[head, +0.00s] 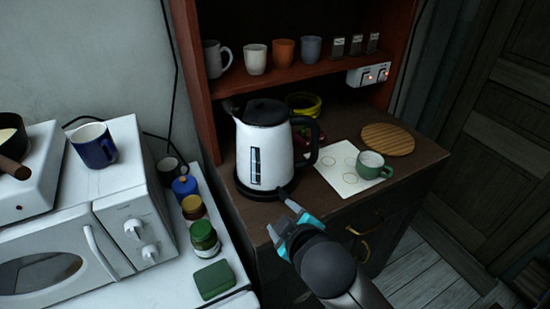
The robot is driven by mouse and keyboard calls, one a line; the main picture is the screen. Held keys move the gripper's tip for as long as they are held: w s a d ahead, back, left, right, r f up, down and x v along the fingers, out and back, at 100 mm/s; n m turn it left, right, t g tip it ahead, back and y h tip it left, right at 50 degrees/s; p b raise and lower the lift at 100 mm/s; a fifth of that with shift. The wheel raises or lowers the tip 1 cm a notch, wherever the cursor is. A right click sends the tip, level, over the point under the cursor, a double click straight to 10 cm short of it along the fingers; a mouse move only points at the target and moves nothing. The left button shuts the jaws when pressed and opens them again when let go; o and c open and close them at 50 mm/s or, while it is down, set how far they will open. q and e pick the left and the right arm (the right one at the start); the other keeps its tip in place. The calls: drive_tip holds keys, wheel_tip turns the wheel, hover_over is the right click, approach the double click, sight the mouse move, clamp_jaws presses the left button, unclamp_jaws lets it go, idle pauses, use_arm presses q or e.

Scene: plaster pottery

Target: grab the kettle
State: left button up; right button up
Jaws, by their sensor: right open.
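The kettle (265,150) is white with a black lid and a black handle on its right side. It stands upright on a dark base on the wooden cabinet top, its spout toward the left. My right gripper (283,213) comes in from the lower right, with teal parts at its end. It is open and in front of the kettle's lower part, near the cabinet's front edge. I cannot tell whether it touches the kettle or its base. My left gripper does not show.
A green cup (371,166) stands on a white sheet (337,178) right of the kettle, near a round wooden board (388,139). A shelf (290,74) with several cups is above. A white microwave (60,255) and several jars stand at left.

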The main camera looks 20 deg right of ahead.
drive_tip(key=w+a+r+n+t+y, duration=0.35)
drive_tip(key=r+n+t, duration=0.2)
drive_tip(key=r, duration=0.55)
drive_tip(key=w+a+r+n+t+y, duration=0.25)
drive_tip(key=w+r+n+t, duration=0.2)
drive_tip(key=r+n, duration=0.4)
drive_tip(key=s+a+r+n+g+y, duration=0.2)
drive_tip(key=a+r+n+g+y, duration=0.4)
drive_tip(key=n, duration=0.6)
drive_tip(key=s+a+r+n+g+y, duration=0.2)
drive_tip(key=a+r+n+g+y, duration=0.3)
drive_tip(key=n+y, duration=0.55)
drive_tip(key=n+g+h, duration=0.6)
drive_tip(key=n+h, duration=1.7)
approach(316, 143)
drive_tip(key=shift+h, duration=0.25)
drive_tip(key=x, duration=0.5)
drive_tip(key=shift+w+a+f+p, duration=0.2)
drive_tip(key=shift+a+f+p, duration=0.05)
drive_tip(key=shift+p, duration=0.15)
drive_tip(key=shift+p+x, duration=0.45)
drive_tip(key=shift+x, duration=2.4)
drive_tip(key=shift+s+d, duration=0.1)
